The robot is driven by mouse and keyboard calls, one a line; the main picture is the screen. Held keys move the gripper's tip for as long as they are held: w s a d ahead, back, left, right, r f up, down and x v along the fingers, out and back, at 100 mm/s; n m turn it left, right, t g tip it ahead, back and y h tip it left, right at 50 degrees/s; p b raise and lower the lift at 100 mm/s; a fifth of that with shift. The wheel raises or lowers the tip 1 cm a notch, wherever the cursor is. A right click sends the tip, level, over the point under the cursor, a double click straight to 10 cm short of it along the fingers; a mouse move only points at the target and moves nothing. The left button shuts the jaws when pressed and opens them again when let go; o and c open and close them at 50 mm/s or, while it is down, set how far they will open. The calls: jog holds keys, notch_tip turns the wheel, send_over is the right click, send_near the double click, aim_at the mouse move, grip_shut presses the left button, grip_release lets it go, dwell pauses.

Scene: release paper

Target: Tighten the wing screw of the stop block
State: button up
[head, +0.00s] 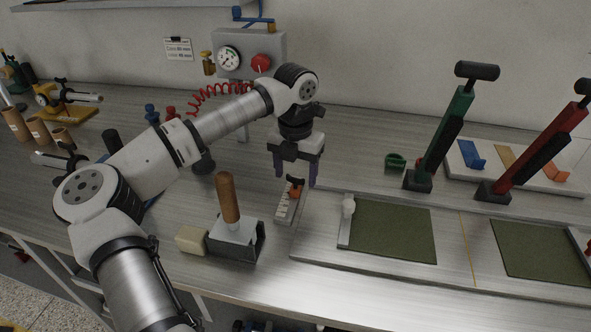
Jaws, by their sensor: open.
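The stop block (296,193) is a small orange block on a pale graduated scale (286,208) in the middle of the bench. A dark wing screw (296,181) sits on top of it. My gripper (296,175) points down just above the block, with its two purplish fingers apart. In this view one finger is left of the wing screw and the other right of it. I see no contact, and I cannot tell the exact height or depth of the fingertips. The screw's small wings are hard to make out.
A wooden-handled tool (228,198) stands in a dark holder (248,248) at front left, beside a cream block (192,240). A metal plate with green pads (392,232) lies right. Green (447,135) and red (545,145) lever tools rise behind. A gauge box (270,45) stands behind my arm.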

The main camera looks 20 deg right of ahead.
jog(key=c, duration=1)
